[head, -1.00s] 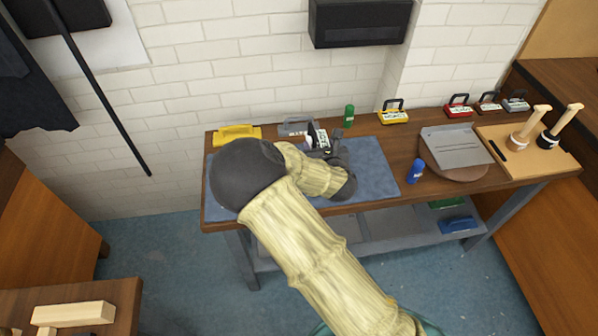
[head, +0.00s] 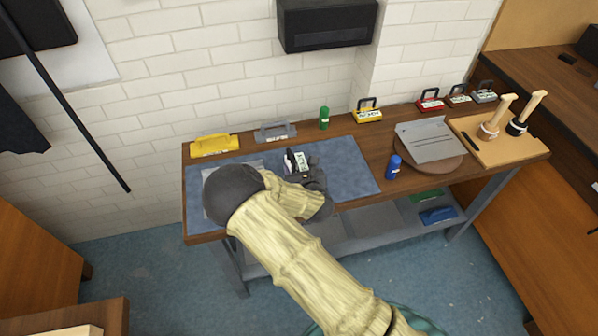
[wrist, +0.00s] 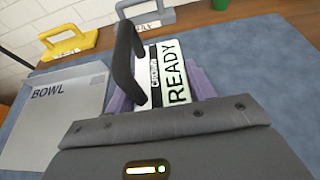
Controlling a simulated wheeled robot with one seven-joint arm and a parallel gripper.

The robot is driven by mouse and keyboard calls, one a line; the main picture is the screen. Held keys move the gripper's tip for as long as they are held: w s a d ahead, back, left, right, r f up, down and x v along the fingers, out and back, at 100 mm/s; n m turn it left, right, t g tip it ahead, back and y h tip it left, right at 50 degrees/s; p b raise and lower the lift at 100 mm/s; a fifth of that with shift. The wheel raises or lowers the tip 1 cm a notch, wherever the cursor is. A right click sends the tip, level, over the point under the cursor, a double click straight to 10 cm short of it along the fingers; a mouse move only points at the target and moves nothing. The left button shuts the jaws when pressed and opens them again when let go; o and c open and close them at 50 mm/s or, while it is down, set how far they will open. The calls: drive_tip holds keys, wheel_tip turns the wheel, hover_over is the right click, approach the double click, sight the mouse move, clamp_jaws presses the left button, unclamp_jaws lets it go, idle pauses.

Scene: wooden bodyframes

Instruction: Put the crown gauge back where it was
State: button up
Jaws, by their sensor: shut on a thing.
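The crown gauge (wrist: 166,78) has a dark handle and a pale label reading CROWN and READY. It is in my gripper (wrist: 160,95), whose purple fingers show on both sides of the label in the wrist view. In the head view the gauge (head: 301,163) shows small at the end of my arm, over the blue mat (head: 350,165). My gripper (head: 312,178) there is partly hidden by my own arm. I cannot tell whether the gauge touches the mat.
A yellow gauge (head: 215,145) and a grey gauge (head: 275,132) stand behind the mat, with a green can (head: 324,117) beside them. Another yellow gauge (head: 368,115) and a red gauge (head: 430,103) stand further right. A grey sheet marked BOWL (wrist: 55,115) lies left of my gripper.

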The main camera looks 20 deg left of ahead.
drive_tip(key=shift+f, duration=0.75)
drive_tip(key=shift+f, duration=0.2)
drive_tip(key=o, duration=1.2)
drive_tip(key=shift+o, duration=0.2)
drive_tip(key=shift+r, duration=0.1)
